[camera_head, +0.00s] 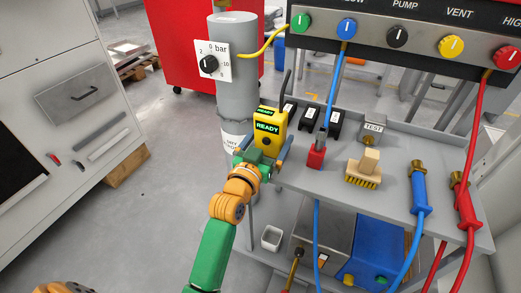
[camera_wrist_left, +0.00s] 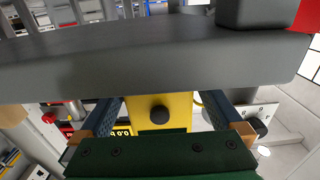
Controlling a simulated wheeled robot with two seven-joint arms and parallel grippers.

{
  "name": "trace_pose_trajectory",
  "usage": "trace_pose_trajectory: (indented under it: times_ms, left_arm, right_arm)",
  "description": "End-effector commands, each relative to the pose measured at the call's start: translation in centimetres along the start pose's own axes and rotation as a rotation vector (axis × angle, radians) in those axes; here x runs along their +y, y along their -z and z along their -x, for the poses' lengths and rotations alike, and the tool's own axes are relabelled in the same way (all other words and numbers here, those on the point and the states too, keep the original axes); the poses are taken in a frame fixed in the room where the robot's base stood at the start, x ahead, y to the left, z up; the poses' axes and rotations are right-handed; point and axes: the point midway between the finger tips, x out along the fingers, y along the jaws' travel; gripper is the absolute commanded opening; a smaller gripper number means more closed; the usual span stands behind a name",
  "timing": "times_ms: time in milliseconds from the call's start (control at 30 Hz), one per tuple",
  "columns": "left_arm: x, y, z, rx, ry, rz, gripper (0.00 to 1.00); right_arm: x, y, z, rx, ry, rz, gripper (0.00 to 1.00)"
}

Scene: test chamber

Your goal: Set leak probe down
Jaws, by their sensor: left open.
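The leak probe (camera_head: 270,128) is a yellow box with a READY display and a thin dark wand rising from it. It is at the left end of the grey bench top, and its lower part is hidden behind my gripper. I cannot tell whether its base touches the bench. My left gripper (camera_head: 262,160) is open, with its fingers on either side of the probe. In the left wrist view, the probe's yellow body (camera_wrist_left: 175,104) shows between the two fingers (camera_wrist_left: 160,120), with a black round knob on it. My right gripper is not in view.
Black holders (camera_head: 309,118), a red block (camera_head: 316,156), a brush (camera_head: 363,170) and a TEST block (camera_head: 374,130) stand on the bench (camera_head: 400,160). A grey cylinder with a bar dial (camera_head: 209,64) stands behind left. Blue (camera_head: 420,192) and red hose handles (camera_head: 463,202) are at right.

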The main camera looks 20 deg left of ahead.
Motion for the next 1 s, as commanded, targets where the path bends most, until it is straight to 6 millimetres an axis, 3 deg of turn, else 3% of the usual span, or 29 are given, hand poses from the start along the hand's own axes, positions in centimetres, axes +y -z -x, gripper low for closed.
trace_pose_trajectory:
  times_ms: [200, 400, 1000]
  left_arm:
    - [-0.1, 0.2, 4.4, -0.002, 0.0, -0.001, 1.0]
    - [-0.1, 0.1, 7.1, -0.001, -0.001, -0.001, 1.0]
    - [-0.1, 0.1, 7.7, 0.001, 0.0, 0.0, 1.0]
  right_arm:
    - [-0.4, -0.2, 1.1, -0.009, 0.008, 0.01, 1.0]
    - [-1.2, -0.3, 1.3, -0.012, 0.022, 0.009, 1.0]
    - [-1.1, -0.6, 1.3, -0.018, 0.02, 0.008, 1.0]
